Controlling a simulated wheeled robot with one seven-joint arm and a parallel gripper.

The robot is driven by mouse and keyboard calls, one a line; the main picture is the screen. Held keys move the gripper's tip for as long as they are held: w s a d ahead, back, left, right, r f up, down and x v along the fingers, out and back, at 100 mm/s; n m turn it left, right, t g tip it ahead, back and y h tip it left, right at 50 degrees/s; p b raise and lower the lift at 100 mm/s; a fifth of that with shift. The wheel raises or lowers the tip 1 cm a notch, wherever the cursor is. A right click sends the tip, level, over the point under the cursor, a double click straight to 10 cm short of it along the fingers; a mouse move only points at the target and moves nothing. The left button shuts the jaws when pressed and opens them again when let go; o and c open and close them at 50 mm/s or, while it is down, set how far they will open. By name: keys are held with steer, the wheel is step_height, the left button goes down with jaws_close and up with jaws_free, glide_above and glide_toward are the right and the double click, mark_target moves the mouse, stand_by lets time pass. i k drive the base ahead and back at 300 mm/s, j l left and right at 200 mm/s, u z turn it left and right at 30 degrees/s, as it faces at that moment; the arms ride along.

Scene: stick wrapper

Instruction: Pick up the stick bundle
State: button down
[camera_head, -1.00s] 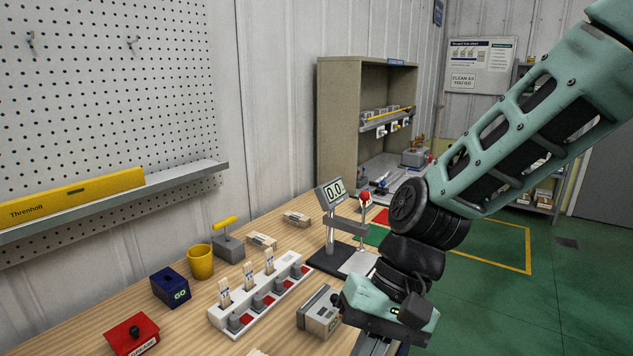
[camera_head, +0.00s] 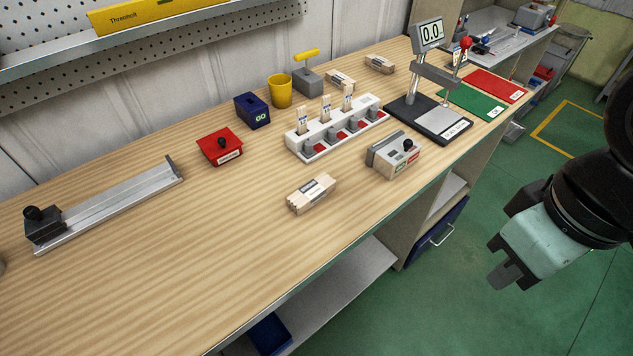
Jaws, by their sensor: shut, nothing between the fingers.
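A pale wooden stick bundle with a printed wrapper (camera_head: 311,193) lies flat on the workbench (camera_head: 200,250), near its front edge and in front of the white rack. Two similar bundles lie at the back of the bench, one near the grey yellow-handled tool (camera_head: 340,79) and one farther right (camera_head: 379,64). My gripper (camera_head: 502,277) is at the right, out past the bench's front edge, over the green floor. It is shut and empty, well apart from every bundle.
A white rack (camera_head: 340,130) holds upright sticks. A grey box with a black knob (camera_head: 393,155) stands right of the front bundle. A gauge stand (camera_head: 430,118), red box (camera_head: 220,147) and metal rail (camera_head: 110,205) also stand here. The bench's front left is clear.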

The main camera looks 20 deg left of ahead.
mark_target(307, 196)
steer(key=i+l+u, duration=0.1)
steer(key=i+u, duration=0.25)
steer(key=i+l+u, duration=0.15)
steer(key=u, duration=0.2)
steer(key=i+l+u, duration=0.25)
steer(key=u, duration=0.15)
steer(key=i, duration=0.1)
